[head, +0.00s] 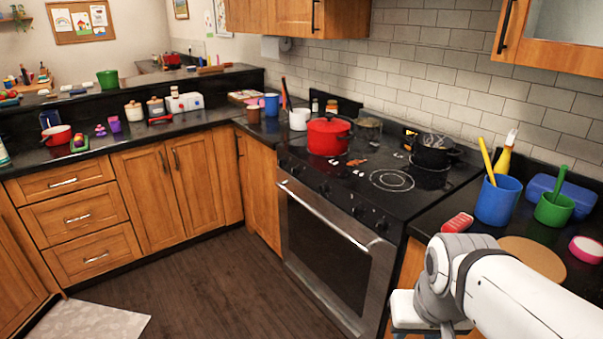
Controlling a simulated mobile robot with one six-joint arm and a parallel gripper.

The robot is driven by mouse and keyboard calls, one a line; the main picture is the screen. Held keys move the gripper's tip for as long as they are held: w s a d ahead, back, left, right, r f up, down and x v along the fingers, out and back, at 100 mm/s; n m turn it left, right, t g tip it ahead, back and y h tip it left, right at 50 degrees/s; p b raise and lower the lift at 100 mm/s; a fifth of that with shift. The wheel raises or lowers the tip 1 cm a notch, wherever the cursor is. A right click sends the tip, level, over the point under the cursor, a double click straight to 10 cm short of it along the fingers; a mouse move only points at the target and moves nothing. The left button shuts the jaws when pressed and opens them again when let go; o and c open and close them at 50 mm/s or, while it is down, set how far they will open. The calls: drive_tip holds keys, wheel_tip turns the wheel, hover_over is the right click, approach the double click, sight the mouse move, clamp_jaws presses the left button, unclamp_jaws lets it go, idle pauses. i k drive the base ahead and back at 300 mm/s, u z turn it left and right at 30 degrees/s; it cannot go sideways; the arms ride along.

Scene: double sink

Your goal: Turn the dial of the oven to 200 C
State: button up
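The oven (327,245) stands right of centre, with a dark glass door and a long metal handle (325,213). Several small dark dials (323,187) sit in a row along its front edge, above the handle. Their markings are too small to read, so I cannot tell which one sets the temperature or where it points. My white and grey arm reaches in from the lower right, in front of the right counter. The fingers of my gripper do not show. No part of my arm is seen touching the oven.
A red pot (328,136) and a black pot (433,152) stand on the cooktop. A blue cup (497,200), a green cup (554,209) and a round brown board (531,258) are on the right counter. The dark floor (215,285) before the oven is clear.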

sight(323, 190)
drive_tip(key=u, duration=0.6)
drive_tip(key=i, duration=0.85)
drive_tip(key=u, duration=0.65)
